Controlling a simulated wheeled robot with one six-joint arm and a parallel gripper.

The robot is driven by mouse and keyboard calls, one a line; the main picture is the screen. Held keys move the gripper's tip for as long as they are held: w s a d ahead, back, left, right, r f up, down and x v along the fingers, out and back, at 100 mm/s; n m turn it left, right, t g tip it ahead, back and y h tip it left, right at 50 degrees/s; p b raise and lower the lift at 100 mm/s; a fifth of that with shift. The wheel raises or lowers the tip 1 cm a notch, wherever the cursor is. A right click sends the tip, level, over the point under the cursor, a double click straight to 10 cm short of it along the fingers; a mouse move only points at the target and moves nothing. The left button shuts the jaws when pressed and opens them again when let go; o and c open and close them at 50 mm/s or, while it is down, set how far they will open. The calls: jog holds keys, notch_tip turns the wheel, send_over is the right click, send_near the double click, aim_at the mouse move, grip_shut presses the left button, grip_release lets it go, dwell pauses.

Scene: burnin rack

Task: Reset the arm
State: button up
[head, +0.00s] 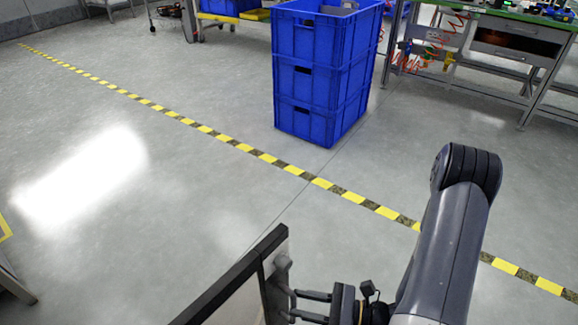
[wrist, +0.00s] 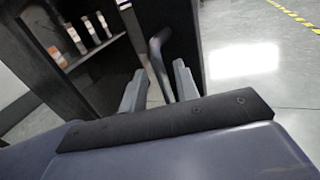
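My gripper (head: 302,305) is at the lower middle of the head view, beside the handle (head: 281,285) of a panel-like door (head: 236,300) with a black top edge. In the wrist view my gripper (wrist: 158,85) has its two grey fingers apart. The dark bent handle (wrist: 161,60) lies between them, with a gap showing on its left side. The door (wrist: 178,25) stands open beside a dark cabinet (wrist: 72,88). The full contact between fingers and handle is hard to make out.
Several small items (wrist: 90,31) stand on a shelf in the cabinet. Stacked blue crates (head: 318,85) stand beyond a yellow-black floor stripe (head: 265,156). A workbench (head: 500,55) is at the back right. The floor left of the crates is clear.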

jog(key=shift+x, duration=1.25)
